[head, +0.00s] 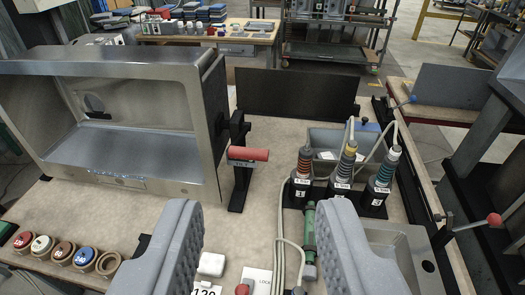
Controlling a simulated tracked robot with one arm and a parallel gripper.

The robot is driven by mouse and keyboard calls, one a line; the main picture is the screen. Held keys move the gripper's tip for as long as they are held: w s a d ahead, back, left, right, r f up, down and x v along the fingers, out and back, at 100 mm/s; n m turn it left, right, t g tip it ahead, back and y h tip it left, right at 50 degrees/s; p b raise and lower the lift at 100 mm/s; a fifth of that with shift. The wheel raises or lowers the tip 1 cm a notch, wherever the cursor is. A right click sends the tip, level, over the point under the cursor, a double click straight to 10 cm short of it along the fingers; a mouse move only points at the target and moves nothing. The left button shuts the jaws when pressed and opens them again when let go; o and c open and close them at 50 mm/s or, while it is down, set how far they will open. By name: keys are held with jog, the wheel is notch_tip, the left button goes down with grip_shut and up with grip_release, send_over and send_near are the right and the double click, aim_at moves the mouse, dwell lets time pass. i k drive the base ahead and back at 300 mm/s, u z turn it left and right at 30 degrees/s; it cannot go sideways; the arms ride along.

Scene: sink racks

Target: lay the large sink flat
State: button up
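The large sink (110,62) is a brushed metal basin at the left of the table. It stands on its side, with its open bowl facing me and a drain hole in the back wall. A black stand with a red handle (248,154) is at its right edge; I cannot tell whether it touches the sink. My gripper (253,222) is open, its two grey ribbed fingers wide apart at the bottom of the picture. Nothing is between the fingertips except table surface, and they are apart from the sink.
Several numbered tools (345,165) with cables stand in black holders at right. A small sink (392,245) lies at front right, beside a clamp with a red knob (494,220). Coloured round caps (64,253) line the front left. A dark panel (297,94) stands behind.

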aim_at(163, 129)
jog(key=z, duration=0.05)
jog(key=i, duration=0.95)
jog(key=u, duration=0.1)
